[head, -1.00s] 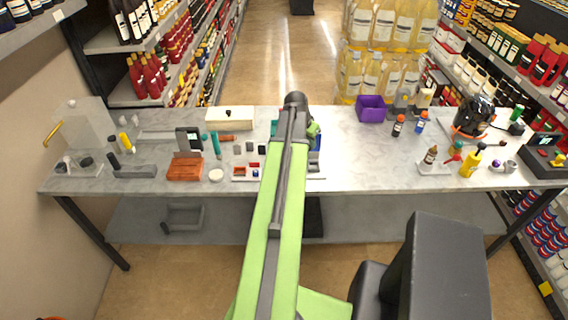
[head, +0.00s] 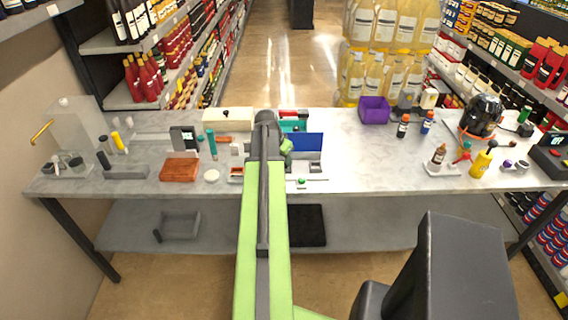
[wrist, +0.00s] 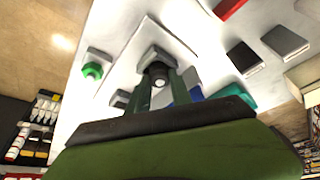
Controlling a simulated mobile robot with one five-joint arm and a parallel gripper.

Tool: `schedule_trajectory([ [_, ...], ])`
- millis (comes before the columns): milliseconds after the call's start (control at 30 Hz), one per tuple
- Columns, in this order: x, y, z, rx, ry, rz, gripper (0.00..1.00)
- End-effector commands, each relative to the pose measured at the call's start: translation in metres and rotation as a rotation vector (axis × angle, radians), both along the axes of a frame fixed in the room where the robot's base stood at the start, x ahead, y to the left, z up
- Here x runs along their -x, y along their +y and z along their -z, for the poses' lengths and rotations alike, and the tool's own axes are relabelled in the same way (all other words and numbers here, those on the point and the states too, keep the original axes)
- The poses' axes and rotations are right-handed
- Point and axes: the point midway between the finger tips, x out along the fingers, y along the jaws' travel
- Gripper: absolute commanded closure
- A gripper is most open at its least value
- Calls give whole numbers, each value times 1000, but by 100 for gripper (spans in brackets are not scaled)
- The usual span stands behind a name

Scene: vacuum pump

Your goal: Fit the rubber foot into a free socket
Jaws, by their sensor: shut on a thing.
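My gripper (wrist: 160,88) is shut on a small dark piece with a pale round spot (wrist: 159,76), seen between the fingers in the wrist view. I take it to be the rubber foot; most of it is hidden. A grey block (wrist: 156,55) lies right at the fingertips, over a pale board (wrist: 125,78); I cannot tell whether they touch. No free socket can be made out clearly.
A blue panel (head: 308,142) stands just right of my arm. A brown block (head: 180,170) and a white disc (head: 211,175) lie to the left. A purple bin (head: 374,109) stands at the back right. The bench (head: 360,165) is clear right of the panel.

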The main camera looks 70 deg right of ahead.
Motion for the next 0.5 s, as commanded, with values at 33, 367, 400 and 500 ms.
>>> schedule_trajectory([
  [33, 0, 0, -2, 0, 0, 0, 100],
  [367, 0, 0, 6, 0, 0, -1, 100],
  [400, 0, 0, 7, 0, 0, -1, 100],
  [500, -1, 0, 11, -1, 0, -1, 100],
])
